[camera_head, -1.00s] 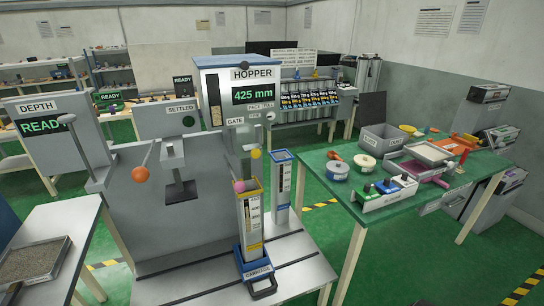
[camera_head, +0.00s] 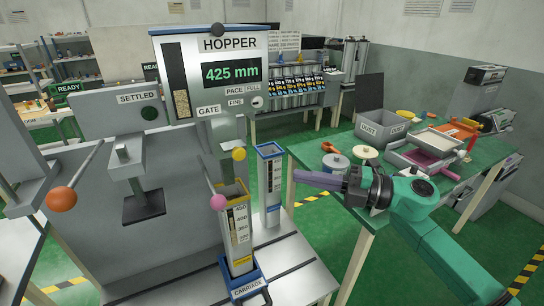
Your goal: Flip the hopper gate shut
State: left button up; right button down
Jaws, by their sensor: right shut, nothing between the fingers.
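The hopper (camera_head: 160,75) is a white housing with a green display reading 425 mm and a label GATE (camera_head: 208,110). Below that label a thin lever with a pink ball (camera_head: 218,202) slants down, its ball just in front of the column's top. A yellow ball (camera_head: 239,154) sits above it; I cannot tell which one works the gate. The clear scaled column (camera_head: 238,235) stands in the blue carriage (camera_head: 246,283) under the hopper. My right gripper (camera_head: 296,180) is shut and empty, pointing left, apart from and right of the pink ball. My left gripper is not in view.
A second blue-topped column (camera_head: 270,190) stands between the hopper column and my right gripper. A lever with an orange ball (camera_head: 61,199) is at left. The green table (camera_head: 300,150), with a dust bin (camera_head: 380,128) and trays, lies behind my right arm.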

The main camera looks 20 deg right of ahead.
jog(key=p, duration=0.4)
send_near(236, 156)
jog(key=a, duration=0.4)
jog(key=w, duration=0.1)
jog(key=w+p, duration=0.1)
jog(key=w, duration=0.1)
jog(key=shift+w+a+p, duration=0.3)
jog(key=shift+w+p, duration=0.05)
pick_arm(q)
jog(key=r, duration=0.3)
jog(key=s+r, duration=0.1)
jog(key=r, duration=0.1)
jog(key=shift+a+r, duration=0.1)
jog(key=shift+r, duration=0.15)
pick_arm(e)
jog(key=shift+s, duration=0.1)
